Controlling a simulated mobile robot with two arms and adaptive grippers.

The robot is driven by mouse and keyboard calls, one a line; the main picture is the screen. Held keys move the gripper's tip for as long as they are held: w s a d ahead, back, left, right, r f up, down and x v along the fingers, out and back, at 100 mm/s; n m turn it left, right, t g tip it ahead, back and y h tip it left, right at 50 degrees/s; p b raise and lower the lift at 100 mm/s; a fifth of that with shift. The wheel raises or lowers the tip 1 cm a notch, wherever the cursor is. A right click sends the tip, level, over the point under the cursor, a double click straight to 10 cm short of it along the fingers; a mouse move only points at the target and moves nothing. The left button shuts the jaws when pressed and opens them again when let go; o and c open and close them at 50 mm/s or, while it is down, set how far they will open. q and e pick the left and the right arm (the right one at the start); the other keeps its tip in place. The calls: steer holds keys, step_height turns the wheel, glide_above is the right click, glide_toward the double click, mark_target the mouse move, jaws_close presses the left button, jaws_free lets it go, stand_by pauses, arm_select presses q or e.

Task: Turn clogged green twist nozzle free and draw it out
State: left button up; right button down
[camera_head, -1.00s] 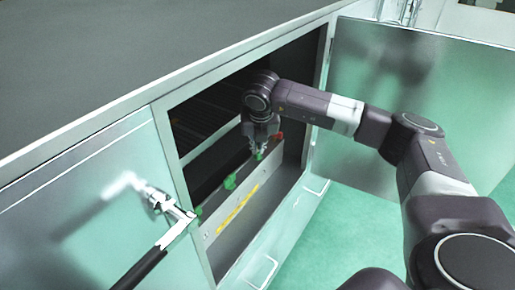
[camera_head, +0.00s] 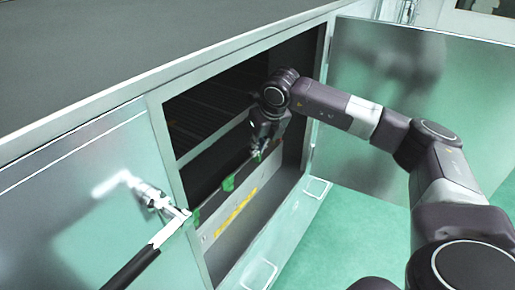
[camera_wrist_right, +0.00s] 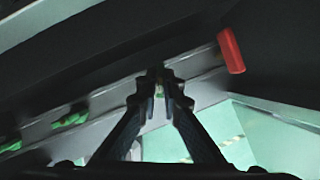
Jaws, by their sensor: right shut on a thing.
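My right gripper (camera_head: 257,152) reaches into the open cabinet, fingers pointing down at a light rail. A green nozzle (camera_head: 258,156) shows at its fingertips. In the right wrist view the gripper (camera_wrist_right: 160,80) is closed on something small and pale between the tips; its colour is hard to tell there. Another green nozzle (camera_head: 228,184) sits on the rail to the left, and a further green one (camera_head: 196,214) is near the left door post. The wrist view also shows green nozzles at left (camera_wrist_right: 70,121). A red nozzle (camera_wrist_right: 231,50) stands right of the fingers. My left gripper is not visible.
The cabinet's lower rail (camera_head: 240,205) carries a yellow strip. The open door (camera_head: 415,110) stands to the right, behind my right arm. Green floor (camera_head: 360,225) is clear at lower right.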

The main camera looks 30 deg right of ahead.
steer(key=n+y, duration=0.1)
steer(key=n, duration=0.1)
steer(key=shift+d+n, duration=0.15)
steer(key=shift+n, duration=0.15)
steer(key=shift+n+y, duration=0.5)
steer(key=shift+n, duration=0.8)
steer(key=shift+r+p, duration=0.75)
steer(key=shift+r, duration=0.5)
steer(key=shift+r+p, duration=1.55)
steer(key=shift+r, duration=0.7)
steer(key=shift+f, duration=0.1)
